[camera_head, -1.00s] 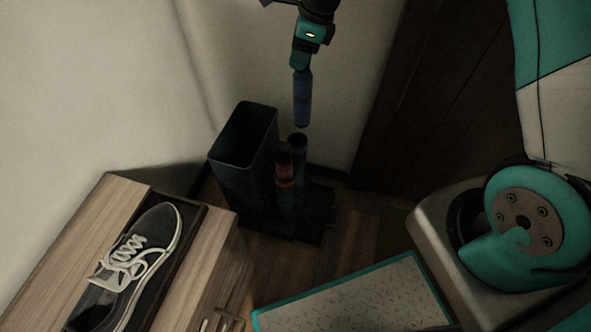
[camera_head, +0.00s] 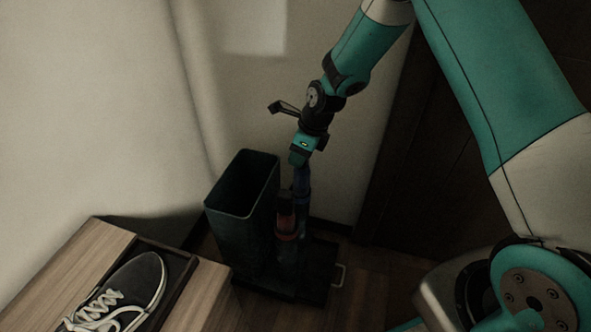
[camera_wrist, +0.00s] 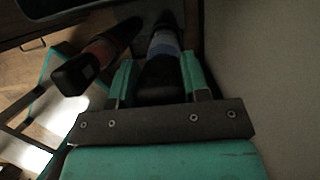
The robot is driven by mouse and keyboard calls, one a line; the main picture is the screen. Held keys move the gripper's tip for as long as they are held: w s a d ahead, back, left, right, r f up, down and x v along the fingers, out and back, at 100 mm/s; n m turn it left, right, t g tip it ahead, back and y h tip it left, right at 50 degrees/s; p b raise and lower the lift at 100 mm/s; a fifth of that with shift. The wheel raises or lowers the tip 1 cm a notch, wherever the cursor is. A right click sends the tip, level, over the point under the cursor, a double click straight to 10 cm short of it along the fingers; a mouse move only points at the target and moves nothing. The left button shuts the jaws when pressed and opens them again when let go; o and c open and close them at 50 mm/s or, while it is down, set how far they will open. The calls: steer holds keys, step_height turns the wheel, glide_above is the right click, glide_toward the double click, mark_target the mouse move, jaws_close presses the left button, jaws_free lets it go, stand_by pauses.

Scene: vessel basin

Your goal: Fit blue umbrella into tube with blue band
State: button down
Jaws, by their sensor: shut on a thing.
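My gripper (camera_head: 302,160) points down over the rack in the corner and is shut on the dark handle of the blue umbrella (camera_head: 303,179). The wrist view shows the handle (camera_wrist: 160,75) between the teal fingers, with blue below it. The umbrella stands nearly upright in line with the back tube (camera_head: 302,212). Only a short length shows between gripper and tube, and its lower part appears to be inside. The tube's blue band is not clear. A neighbouring dark item with a red part (camera_head: 286,220) stands just in front and left, partly hiding the tube.
A tall dark open bin (camera_head: 241,205) stands left of the tubes. A wooden cabinet (camera_head: 85,255) with a shoe (camera_head: 122,298) is at lower left. Pale walls and a dark door close in behind. The wrist view shows the red item (camera_wrist: 98,56) close beside my gripper.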

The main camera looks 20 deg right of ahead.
mark_target(301, 180)
steer(key=shift+f+b, duration=0.75)
steer(key=shift+f, duration=1.5)
steer(key=c, duration=0.6)
jaws_free()
